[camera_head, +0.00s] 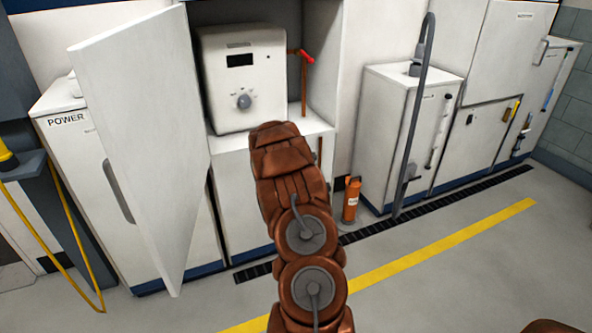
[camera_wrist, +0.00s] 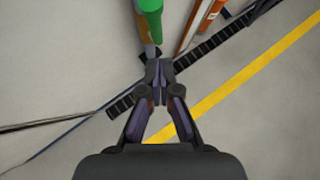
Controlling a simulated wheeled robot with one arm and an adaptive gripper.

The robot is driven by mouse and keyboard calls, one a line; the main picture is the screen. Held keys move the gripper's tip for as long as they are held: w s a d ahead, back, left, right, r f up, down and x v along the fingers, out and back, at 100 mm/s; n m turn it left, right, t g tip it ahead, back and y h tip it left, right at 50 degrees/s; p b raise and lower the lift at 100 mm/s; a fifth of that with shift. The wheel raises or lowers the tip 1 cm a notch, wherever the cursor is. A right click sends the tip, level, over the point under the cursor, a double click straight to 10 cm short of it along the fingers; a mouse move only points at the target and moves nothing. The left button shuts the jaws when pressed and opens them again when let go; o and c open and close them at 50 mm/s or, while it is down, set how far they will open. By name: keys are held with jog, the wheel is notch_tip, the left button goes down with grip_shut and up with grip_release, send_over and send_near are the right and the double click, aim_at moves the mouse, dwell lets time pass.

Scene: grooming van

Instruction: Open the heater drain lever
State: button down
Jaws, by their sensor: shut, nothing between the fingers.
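The white heater (camera_head: 243,75) with a dark display and a round knob stands in an open cabinet bay. A red-handled lever (camera_head: 306,56) sits on a copper pipe (camera_head: 303,88) at its right side. My arm reaches toward the bay in the head view and hides my gripper there. In the wrist view my gripper (camera_wrist: 158,70) is shut and empty, fingertips together. A green cylindrical part (camera_wrist: 150,18) is just ahead of the fingertips, beside a pipe; I cannot tell whether it is the drain lever's handle or whether the fingers touch it.
A white cabinet door (camera_head: 145,140) stands open at left. An orange cylinder (camera_head: 351,200) stands on the floor right of my arm. A white cabinet (camera_head: 390,135) with a grey upright pipe (camera_head: 418,110) is further right. Floor near the yellow line (camera_head: 440,245) is clear.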

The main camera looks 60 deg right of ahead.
jog(key=v, duration=1)
jog(key=shift+p, duration=0.35)
jog(key=shift+w+a, duration=0.1)
jog(key=shift+a, duration=0.05)
jog(key=s+a+r+m+g+y, duration=0.1)
jog(key=s+a+r+m, duration=0.2)
jog(key=a, duration=0.5)
jog(key=s+a+r+m+g, duration=0.1)
jog(key=s+a+r+m, duration=0.15)
jog(key=a+m, duration=0.5)
jog(key=s+a+r+m+g+y, duration=0.1)
jog(key=s+a+r+m, duration=0.15)
jog(key=a, duration=0.75)
jog(key=s+a+m+g+y, duration=0.1)
jog(key=s+a+m+y, duration=0.15)
jog(key=s+a, duration=0.7)
jog(key=s+a+m+g+y, duration=0.15)
jog(key=s+a+m, duration=0.35)
jog(key=a, duration=0.7)
jog(key=s+a+m+g+y, duration=0.1)
jog(key=s+a+m+y, duration=0.15)
jog(key=s+a, duration=0.7)
notch_tip(320, 180, up, 19)
jog(key=w+t+p, duration=0.1)
jog(key=w+p, duration=0.1)
jog(key=p, duration=1.4)
jog(key=shift+w+a+f, duration=0.25)
jog(key=shift+w+a, duration=0.05)
jog(key=shift+a, duration=0.2)
